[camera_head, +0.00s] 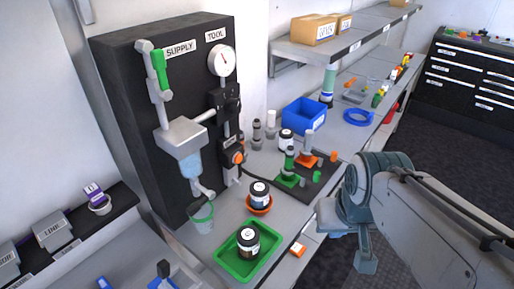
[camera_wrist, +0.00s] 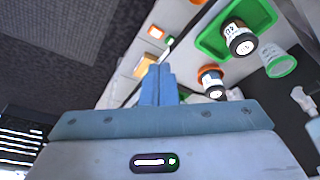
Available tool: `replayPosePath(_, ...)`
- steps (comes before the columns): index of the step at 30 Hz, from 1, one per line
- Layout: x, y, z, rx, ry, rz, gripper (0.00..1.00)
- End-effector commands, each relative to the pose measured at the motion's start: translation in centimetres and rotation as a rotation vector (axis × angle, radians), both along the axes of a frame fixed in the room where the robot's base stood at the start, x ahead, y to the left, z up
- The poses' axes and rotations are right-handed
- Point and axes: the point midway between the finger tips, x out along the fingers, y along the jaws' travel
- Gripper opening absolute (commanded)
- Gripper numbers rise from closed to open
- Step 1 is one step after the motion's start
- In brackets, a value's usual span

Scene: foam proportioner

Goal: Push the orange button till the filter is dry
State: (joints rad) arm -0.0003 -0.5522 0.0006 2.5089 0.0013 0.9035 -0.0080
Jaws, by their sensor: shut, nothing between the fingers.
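A small orange button (camera_head: 298,249) in a white housing sits at the front edge of the bench, right of the green tray. An orange piece near the tray in the wrist view (camera_wrist: 156,32) looks like it. The filter unit on the black panel has a clear bowl (camera_head: 190,164) with a bluish tint, under a grey body. A clear cup with a green rim (camera_head: 202,218) stands below its drain; it also shows in the wrist view (camera_wrist: 281,63). My gripper (camera_wrist: 158,70) is shut and empty, over the bench's front edge, apart from the button.
A green tray (camera_head: 228,266) holds a dark jar (camera_head: 248,240); another jar (camera_head: 259,193) stands in an orange dish. An orange knob (camera_head: 238,157) is on the panel. A blue bin (camera_head: 304,115) and green and orange fittings on a dark mat stand farther back.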

Motion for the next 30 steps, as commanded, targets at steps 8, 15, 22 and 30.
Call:
replayPosePath(8,0.0,0.0,0.0,0.001,0.0,-0.001,0.0)
replayPosePath(15,2.3,2.4,-1.1,0.15,-0.002,-0.096,0.0)
replayPosePath(22,8.7,7.4,-3.0,0.498,0.009,-0.399,0.0)
replayPosePath(30,16.9,10.7,-5.5,0.838,0.047,-0.844,0.0)
